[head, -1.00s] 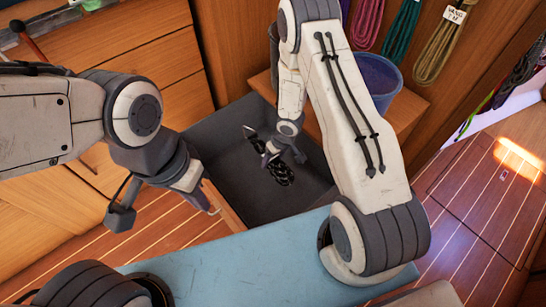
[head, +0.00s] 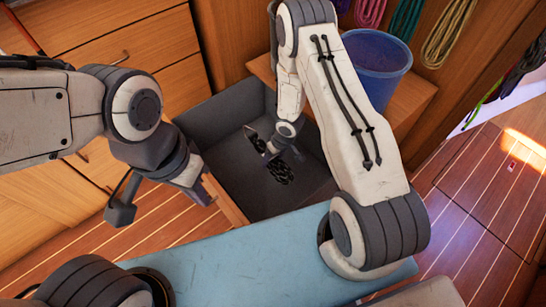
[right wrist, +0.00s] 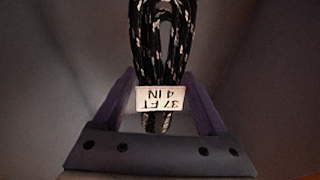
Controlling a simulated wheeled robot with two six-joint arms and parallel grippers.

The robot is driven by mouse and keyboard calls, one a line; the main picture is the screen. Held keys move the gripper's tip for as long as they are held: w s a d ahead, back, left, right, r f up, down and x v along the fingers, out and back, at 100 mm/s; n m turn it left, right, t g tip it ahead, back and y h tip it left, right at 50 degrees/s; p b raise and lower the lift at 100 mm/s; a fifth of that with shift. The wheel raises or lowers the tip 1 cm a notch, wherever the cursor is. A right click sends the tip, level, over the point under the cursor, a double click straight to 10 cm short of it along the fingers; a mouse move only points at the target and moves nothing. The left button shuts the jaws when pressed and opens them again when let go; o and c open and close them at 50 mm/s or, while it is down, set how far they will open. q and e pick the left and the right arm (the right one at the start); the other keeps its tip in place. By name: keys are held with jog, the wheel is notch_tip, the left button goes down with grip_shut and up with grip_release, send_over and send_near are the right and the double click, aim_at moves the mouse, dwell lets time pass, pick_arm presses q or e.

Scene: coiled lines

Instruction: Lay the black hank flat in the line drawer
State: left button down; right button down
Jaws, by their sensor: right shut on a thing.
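The black hank (head: 279,172) with white flecks is inside the grey-lined line drawer (head: 228,150), near its middle. In the right wrist view the hank (right wrist: 163,45) runs lengthwise away from me, with a pale tag (right wrist: 161,98) reading 37 FT 4 IN, upside down. My right gripper (head: 272,152) reaches down into the drawer and is shut on the hank at its tagged end. I cannot tell whether the hank touches the drawer floor. My left gripper (head: 163,202) is open and empty, outside the drawer at its front left.
A blue bucket (head: 378,65) stands on a wooden ledge behind the drawer. Coloured hanks, such as a yellow one (head: 452,35), hang on the back wall. A pale blue surface (head: 250,262) lies in front. Wooden cabinet fronts (head: 120,50) stand at left.

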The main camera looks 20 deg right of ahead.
grip_release()
jog(key=p+v, duration=0.5)
jog(key=v, duration=0.5)
jog(key=shift+r+p, duration=0.2)
jog(key=shift+p, duration=0.1)
